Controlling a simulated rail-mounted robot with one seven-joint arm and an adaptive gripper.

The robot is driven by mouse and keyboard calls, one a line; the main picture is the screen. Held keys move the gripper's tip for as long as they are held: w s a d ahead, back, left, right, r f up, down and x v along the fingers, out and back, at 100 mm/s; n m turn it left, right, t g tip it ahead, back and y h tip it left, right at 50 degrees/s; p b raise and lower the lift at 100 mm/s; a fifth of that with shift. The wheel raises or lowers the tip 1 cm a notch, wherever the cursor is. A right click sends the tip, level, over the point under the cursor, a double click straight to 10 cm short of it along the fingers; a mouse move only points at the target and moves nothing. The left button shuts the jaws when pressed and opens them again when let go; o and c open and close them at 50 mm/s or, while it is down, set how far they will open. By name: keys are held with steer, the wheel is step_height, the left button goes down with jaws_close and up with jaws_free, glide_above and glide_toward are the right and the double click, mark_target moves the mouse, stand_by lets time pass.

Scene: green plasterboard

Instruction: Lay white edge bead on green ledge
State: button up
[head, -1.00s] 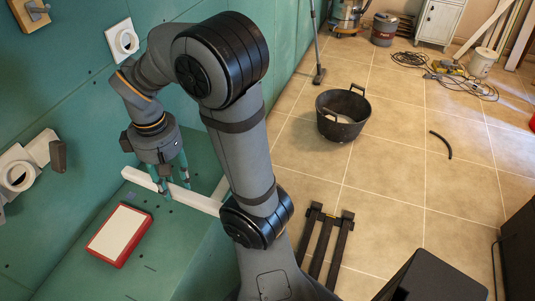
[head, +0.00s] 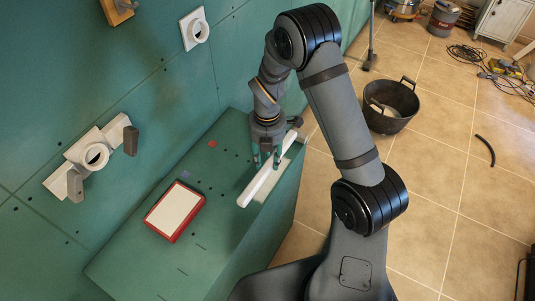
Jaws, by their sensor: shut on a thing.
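The white edge bead (head: 253,189) is a long straight bar lying diagonally in the head view, over the right part of the green ledge (head: 222,166). My gripper (head: 266,163) points down and is shut on the bead near its middle, its fingers on either side. A paler flat white piece (head: 272,184) shows beside and below the bead, near the ledge's right edge. I cannot tell whether the bead touches the ledge or this piece, or is held just above.
A red-rimmed block with a white top (head: 174,211) lies on the ledge left of the bead. White pipe fittings (head: 95,155) stick out from the green wall. A black bucket (head: 390,106) stands on the tiled floor.

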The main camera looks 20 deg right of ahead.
steer(key=shift+w+d+f, duration=0.1)
steer(key=shift+f, duration=0.1)
stand_by(0.3)
step_height(320, 180, down, 8)
steer(key=b, duration=0.6)
steer(key=shift+r+b, duration=0.15)
steer(key=shift+b, duration=0.25)
steer(key=shift+f+b, duration=0.5)
steer(key=shift+f, duration=0.05)
steer(key=o, duration=1.3)
steer(key=shift+r, duration=0.1)
step_height(320, 180, up, 12)
steer(key=shift+f, duration=0.1)
